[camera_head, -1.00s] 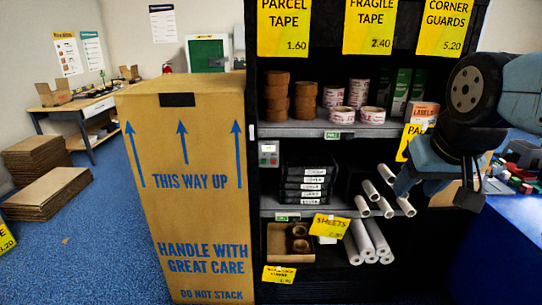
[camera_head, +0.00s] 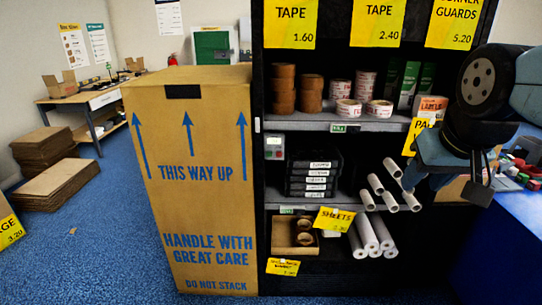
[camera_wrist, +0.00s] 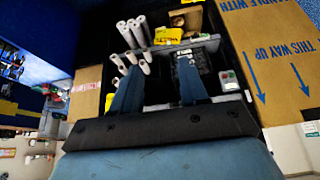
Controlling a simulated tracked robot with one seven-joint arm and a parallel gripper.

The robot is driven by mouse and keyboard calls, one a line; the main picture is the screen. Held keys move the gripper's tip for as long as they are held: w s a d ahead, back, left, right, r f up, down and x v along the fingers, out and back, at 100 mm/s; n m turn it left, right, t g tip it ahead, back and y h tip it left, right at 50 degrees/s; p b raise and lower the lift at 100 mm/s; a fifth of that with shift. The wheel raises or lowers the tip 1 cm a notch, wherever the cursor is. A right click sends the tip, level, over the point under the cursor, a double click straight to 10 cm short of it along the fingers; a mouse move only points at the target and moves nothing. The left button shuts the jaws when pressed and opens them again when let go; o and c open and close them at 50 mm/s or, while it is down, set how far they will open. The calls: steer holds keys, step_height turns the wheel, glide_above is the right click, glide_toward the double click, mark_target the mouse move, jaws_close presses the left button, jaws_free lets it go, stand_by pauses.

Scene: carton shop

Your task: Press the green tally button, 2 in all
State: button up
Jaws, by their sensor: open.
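In the head view my gripper (camera_head: 452,180) hangs at the right, in front of the shelf's right part. It is well apart from the tally box. Nothing touches the buttons.
A tall carton (camera_head: 190,190) stands directly left of the shelf unit. White rolls (camera_head: 370,235) stick out of the shelves toward me. Black cases (camera_head: 312,175) sit right of the tally box. A yellow sheets sign (camera_head: 334,219) hangs below.

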jaws_close()
stand_by(1.5)
